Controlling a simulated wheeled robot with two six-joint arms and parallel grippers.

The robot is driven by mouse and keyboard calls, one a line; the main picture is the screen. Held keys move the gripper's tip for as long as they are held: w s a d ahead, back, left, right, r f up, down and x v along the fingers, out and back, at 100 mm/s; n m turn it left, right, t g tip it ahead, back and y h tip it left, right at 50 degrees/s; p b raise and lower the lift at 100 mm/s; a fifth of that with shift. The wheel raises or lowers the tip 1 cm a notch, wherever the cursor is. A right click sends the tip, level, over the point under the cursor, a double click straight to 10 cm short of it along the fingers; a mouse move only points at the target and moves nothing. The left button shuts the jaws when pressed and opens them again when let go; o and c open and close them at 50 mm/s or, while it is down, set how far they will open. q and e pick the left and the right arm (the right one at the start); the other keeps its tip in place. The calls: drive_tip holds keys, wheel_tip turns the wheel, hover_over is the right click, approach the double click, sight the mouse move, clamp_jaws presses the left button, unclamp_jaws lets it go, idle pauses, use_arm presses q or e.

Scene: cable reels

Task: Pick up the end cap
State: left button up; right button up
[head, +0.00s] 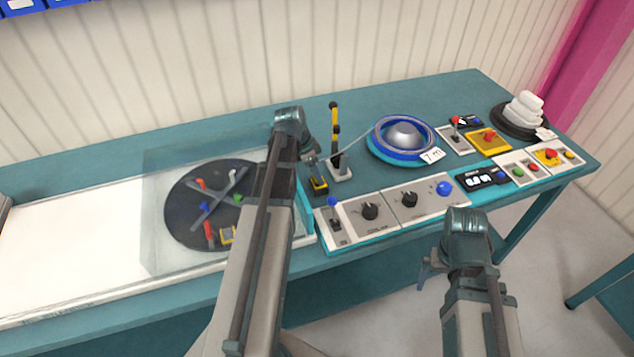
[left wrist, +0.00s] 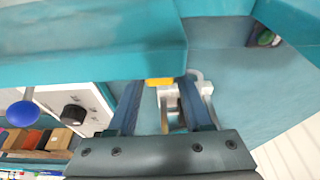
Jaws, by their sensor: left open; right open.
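I cannot single out the end cap for certain. Several small red, blue, green and yellow pieces sit on a black disc (head: 180,215) split by a grey cross, behind a clear cover in the head view. My left gripper (head: 311,157) is over the bench right of that cover, partly hidden by its own arm. In the left wrist view its fingers (left wrist: 160,88) are open, with a small yellow part (left wrist: 160,82) and a pale metal bracket (left wrist: 200,84) showing between or behind them. My right gripper (head: 430,272) is open and empty in front of the bench.
A yellow-black lever (head: 335,130) stands beside my left gripper. A blue reel (head: 382,150) lies behind the control panel (head: 385,222) with black knobs. Button boxes (head: 530,170) and a black disc with white stacked pieces (head: 525,112) are at the right.

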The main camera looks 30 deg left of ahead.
use_arm(q)
drive_tip(key=shift+c, duration=0.2)
clamp_jaws()
drive_tip(key=shift+r, duration=0.15)
wheel_tip(320, 180, up, 10)
drive_tip(key=p, duration=1)
drive_tip(key=shift+c, duration=0.9)
unclamp_jaws()
clamp_jaws()
